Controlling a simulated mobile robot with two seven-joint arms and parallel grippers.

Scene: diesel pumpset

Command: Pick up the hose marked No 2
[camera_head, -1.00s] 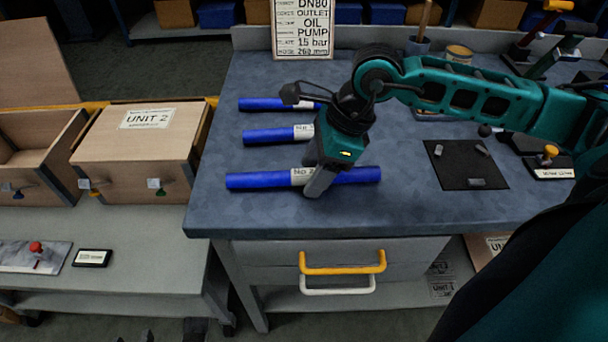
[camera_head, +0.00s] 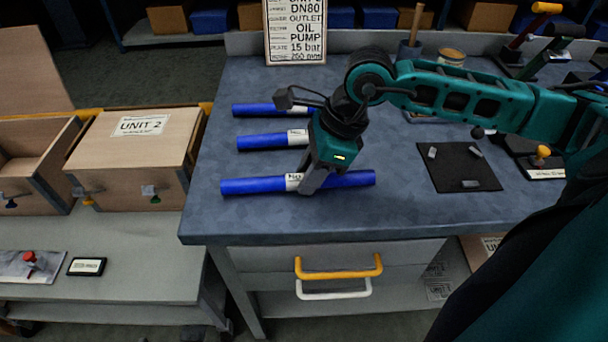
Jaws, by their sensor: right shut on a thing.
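Three blue hoses with white labels lie roughly parallel on the blue-grey bench top. The nearest hose (camera_head: 248,185) has a label starting "No"; my gripper partly covers the rest of it. The middle hose (camera_head: 262,142) and the far hose (camera_head: 255,109) lie behind it, their right parts hidden by my arm. My right gripper (camera_head: 308,188) points down and is shut on the nearest hose, just right of its label. That hose is still at bench level. My left gripper is out of view.
A sign (camera_head: 296,32) stands at the bench's back. A black mat (camera_head: 458,178) with small grey parts lies to the right. A wooden box marked UNIT 2 (camera_head: 130,165) stands left of the bench. The bench's front area (camera_head: 300,222) is clear.

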